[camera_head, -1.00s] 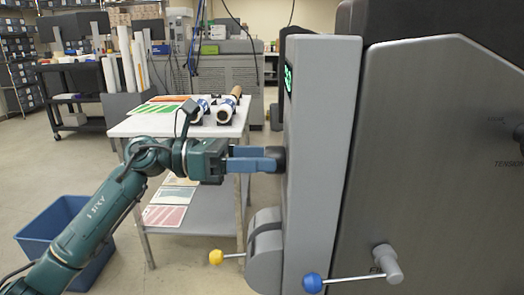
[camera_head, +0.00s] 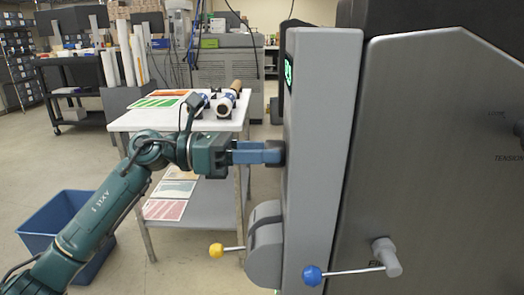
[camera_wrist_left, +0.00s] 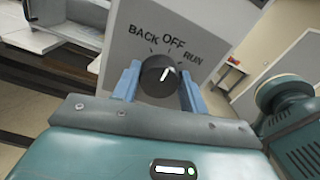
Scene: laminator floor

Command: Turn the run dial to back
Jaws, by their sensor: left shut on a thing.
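The run dial (camera_wrist_left: 158,77) is a round black knob on the grey panel (camera_wrist_left: 205,28) of the laminator, marked BACK, OFF and RUN. In the head view my left gripper (camera_head: 272,153) reaches the side of the grey housing (camera_head: 320,150) from the left, and the dial is mostly hidden by the fingers. My right gripper is in neither view.
Below the dial are a yellow-knobbed lever (camera_head: 216,250) and a blue-knobbed lever (camera_head: 312,276). A white-topped table (camera_head: 140,123) with rolls and sheets stands behind my left arm. A blue bin (camera_head: 45,222) is on the floor at the left.

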